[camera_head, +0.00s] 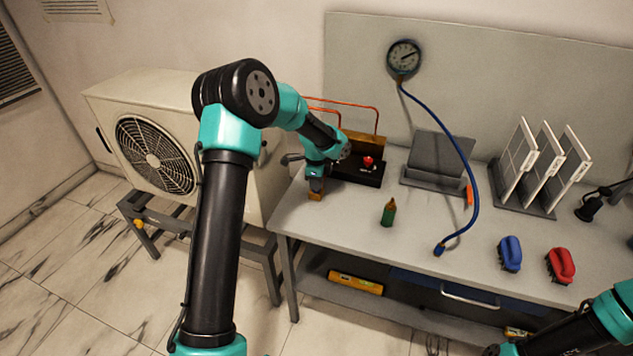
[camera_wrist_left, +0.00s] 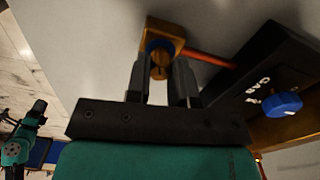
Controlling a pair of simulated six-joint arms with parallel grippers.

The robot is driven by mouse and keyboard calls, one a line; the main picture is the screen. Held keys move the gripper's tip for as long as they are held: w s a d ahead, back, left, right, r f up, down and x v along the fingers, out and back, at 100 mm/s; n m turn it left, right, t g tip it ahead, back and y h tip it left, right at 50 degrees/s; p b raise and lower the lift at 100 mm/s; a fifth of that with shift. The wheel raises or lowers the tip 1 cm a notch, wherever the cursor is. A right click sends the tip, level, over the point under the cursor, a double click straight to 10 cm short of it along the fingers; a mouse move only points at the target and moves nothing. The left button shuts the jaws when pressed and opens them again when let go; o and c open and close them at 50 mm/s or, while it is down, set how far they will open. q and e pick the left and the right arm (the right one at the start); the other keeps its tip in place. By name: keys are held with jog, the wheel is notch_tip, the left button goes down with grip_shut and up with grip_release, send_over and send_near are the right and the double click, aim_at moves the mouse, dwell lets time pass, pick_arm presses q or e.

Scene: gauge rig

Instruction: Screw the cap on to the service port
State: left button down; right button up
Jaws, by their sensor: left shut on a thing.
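My left gripper (camera_head: 316,184) is at the left end of the workbench, pointing down at a small brass block (camera_head: 315,196) that appears to hold the service port. In the left wrist view the two fingers of this gripper (camera_wrist_left: 160,78) are shut on a small round piece, blue at its edge and brass in the middle, which appears to be the cap (camera_wrist_left: 158,70). It sits against the brass block (camera_wrist_left: 166,29), in line with the port. The fingers hide its sides, and I cannot tell whether its thread is engaged. My right gripper is out of view.
A black box with a red knob (camera_head: 368,161) stands right of the gripper; its blue knob (camera_wrist_left: 283,104) shows in the wrist view. The bench front is mostly clear.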

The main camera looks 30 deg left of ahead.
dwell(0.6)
pick_arm(q)
jog(key=m, duration=0.5)
jog(key=shift+m, duration=0.3)
jog(key=m, duration=0.5)
dwell(0.5)
jog(key=m, duration=0.5)
dwell(0.4)
